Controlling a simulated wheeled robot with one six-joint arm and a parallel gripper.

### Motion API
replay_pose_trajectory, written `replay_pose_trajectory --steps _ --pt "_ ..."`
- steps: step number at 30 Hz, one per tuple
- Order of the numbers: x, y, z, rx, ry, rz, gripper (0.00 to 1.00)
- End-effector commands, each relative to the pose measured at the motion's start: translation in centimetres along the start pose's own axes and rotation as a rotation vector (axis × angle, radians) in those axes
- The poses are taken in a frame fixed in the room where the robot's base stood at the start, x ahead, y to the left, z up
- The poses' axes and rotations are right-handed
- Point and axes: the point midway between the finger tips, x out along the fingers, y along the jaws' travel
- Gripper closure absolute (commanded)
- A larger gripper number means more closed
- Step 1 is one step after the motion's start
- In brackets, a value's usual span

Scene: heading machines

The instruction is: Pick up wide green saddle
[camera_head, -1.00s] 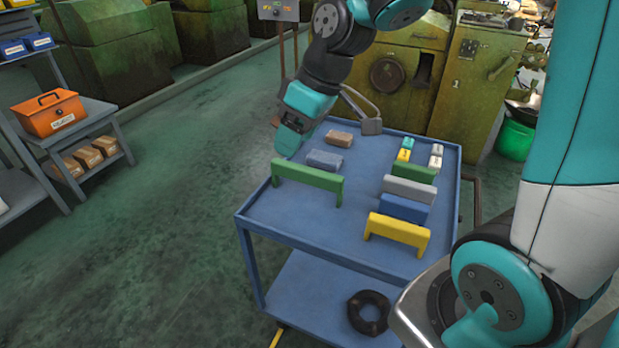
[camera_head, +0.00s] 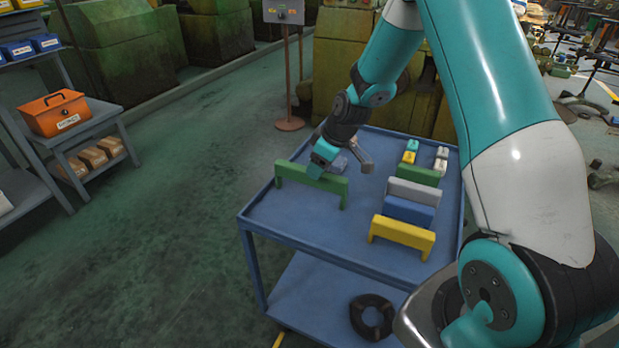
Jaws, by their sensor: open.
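A wide green saddle (camera_head: 296,179), a long bar with a short leg at each end, stands upright on the left part of the blue cart top. My gripper (camera_head: 341,168) is open, low over the cart, just behind the saddle's right half. One teal finger end overlaps the saddle's top edge in the picture; I cannot tell if it touches. The other, grey finger is farther right. A grey-blue block shows partly behind the gripper.
The blue cart (camera_head: 262,212) also holds a shorter green block (camera_head: 417,175), a grey block (camera_head: 414,193), a blue block (camera_head: 408,211), a yellow saddle (camera_head: 402,234) and small blocks at the back. A black ring (camera_head: 371,317) lies on the lower shelf.

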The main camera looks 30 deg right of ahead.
Motion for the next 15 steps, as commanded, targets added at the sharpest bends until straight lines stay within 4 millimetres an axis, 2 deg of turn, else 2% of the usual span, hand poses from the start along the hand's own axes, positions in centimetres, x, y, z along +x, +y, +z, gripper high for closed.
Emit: replay_pose_trajectory --steps 4,12,15 --pt "1.0 0.0 -0.2 0.000 -0.002 -0.002 0.40" --pt "4.8 0.2 -0.8 0.000 -0.001 -0.002 0.40" --pt "5.4 0.2 -0.8 0.000 -0.001 -0.001 0.40"
